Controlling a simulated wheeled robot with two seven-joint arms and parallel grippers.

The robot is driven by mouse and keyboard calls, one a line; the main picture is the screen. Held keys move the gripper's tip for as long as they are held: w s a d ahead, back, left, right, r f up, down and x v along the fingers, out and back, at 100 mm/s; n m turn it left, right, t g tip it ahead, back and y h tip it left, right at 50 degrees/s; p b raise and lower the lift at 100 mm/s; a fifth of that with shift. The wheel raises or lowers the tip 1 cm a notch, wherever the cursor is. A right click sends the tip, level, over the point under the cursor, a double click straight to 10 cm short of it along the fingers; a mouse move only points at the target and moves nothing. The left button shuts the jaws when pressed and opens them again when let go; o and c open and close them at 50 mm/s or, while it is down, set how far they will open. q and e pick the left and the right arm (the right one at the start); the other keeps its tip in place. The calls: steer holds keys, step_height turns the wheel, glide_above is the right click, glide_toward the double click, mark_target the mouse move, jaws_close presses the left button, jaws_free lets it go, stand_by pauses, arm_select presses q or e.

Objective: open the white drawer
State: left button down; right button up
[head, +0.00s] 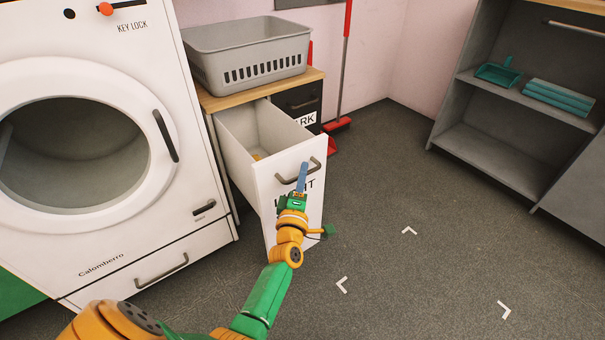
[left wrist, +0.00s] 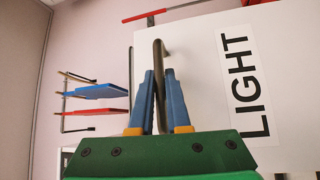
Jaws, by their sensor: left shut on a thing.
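The white drawer (head: 262,190) stands pulled out of the cabinet in the head view, and its open inside shows. A small yellowish thing lies in it. Its front carries the word LIGHT, which reads sideways in the left wrist view (left wrist: 277,85). My left gripper (head: 303,170) is at the drawer's front, with its blue fingers shut on the grey bar handle (head: 285,180). In the left wrist view the handle (left wrist: 158,60) passes between the two fingertips (left wrist: 159,80). My right gripper is not in view.
A grey basket (head: 250,60) stands on the wooden cabinet top. A dark drawer (head: 298,97) is beside the white one. A washing machine (head: 90,130) stands close on the left. A red broom (head: 338,123) leans behind. Floor to the right is clear up to grey shelves (head: 490,155).

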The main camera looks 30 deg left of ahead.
arm_select(q)
steer(key=c, duration=0.9)
jaws_free()
steer(key=p+v, duration=0.2)
steer(key=v, duration=0.5)
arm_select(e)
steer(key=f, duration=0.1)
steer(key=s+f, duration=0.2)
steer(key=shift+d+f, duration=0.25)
